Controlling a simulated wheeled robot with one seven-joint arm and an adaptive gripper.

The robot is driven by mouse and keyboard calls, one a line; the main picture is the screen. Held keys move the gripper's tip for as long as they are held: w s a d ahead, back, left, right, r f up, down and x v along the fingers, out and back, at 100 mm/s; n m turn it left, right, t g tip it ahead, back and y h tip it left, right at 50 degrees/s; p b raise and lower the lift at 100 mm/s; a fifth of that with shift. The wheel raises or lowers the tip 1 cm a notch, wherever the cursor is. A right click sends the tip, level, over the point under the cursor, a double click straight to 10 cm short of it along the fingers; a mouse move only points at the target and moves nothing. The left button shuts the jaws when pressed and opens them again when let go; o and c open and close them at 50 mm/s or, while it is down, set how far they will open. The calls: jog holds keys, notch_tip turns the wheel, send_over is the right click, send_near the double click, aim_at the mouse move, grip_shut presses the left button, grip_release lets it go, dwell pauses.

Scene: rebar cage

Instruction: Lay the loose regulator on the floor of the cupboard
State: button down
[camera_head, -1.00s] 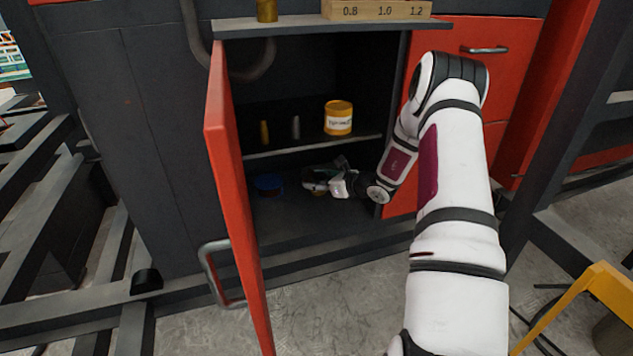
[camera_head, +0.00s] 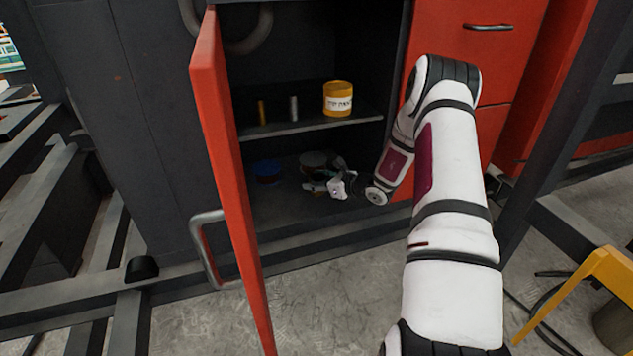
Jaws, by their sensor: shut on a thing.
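The cupboard stands open, and its dark floor (camera_head: 285,212) lies below a single shelf. My gripper (camera_head: 313,186) is inside the lower compartment, reaching in from the right, low over the floor. It is shut on the regulator, which is small and mostly hidden by the fingers and shadow. I cannot tell whether the regulator touches the floor. A blue tin (camera_head: 266,168) stands on the floor to the left of my gripper. A grey round thing (camera_head: 313,159) sits just behind my gripper.
The red door (camera_head: 228,170) is swung open on the left, with its handle (camera_head: 208,245) outward. The shelf (camera_head: 300,127) above holds a yellow tub (camera_head: 338,99), a brass piece (camera_head: 262,112) and a silver piece (camera_head: 294,108). The front floor strip looks clear.

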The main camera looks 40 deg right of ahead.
jog(key=shift+w+f+b, duration=0.1)
jog(key=shift+f+b, duration=0.35)
jog(key=shift+b, duration=0.05)
dwell(0.4)
jog(key=c, duration=0.8)
grip_release()
jog(key=shift+o, duration=0.2)
jog(key=shift+f, duration=0.15)
jog(key=v, duration=1.2)
